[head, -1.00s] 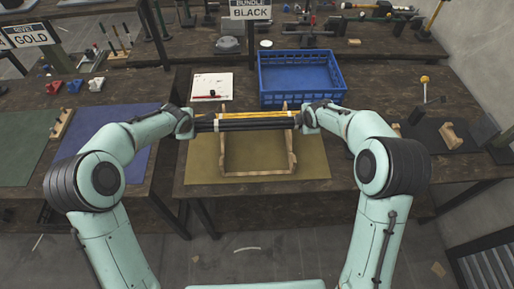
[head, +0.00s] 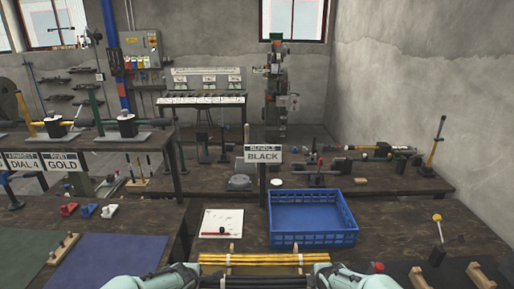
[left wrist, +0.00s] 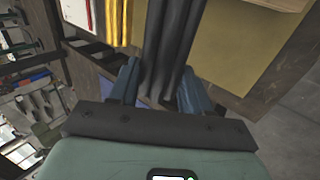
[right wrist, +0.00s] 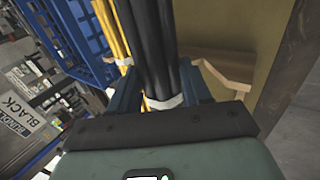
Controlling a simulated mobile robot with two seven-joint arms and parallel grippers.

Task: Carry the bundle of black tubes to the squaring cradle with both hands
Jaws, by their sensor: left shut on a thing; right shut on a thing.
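The bundle of black tubes (head: 262,283) lies level at the bottom edge of the head view. My left gripper (left wrist: 160,88) is shut on one end of it, and the tubes run away between its fingers. My right gripper (right wrist: 162,88) is shut on the other end, close to a white band (right wrist: 163,102). A wooden frame, apparently the squaring cradle, shows as an upright (head: 230,247) in the head view and a pale wooden piece (right wrist: 228,72) in the right wrist view. Its lower part is out of the head view. I cannot tell whether the tubes touch it.
Yellow tubes (head: 252,260) with white bands lie just beyond the black bundle, parallel to it. A blue crate (head: 310,240) stands behind, below the BLACK sign (head: 263,154). A white sheet (head: 221,222) lies left of the crate. A wooden block (head: 480,275) sits at the right.

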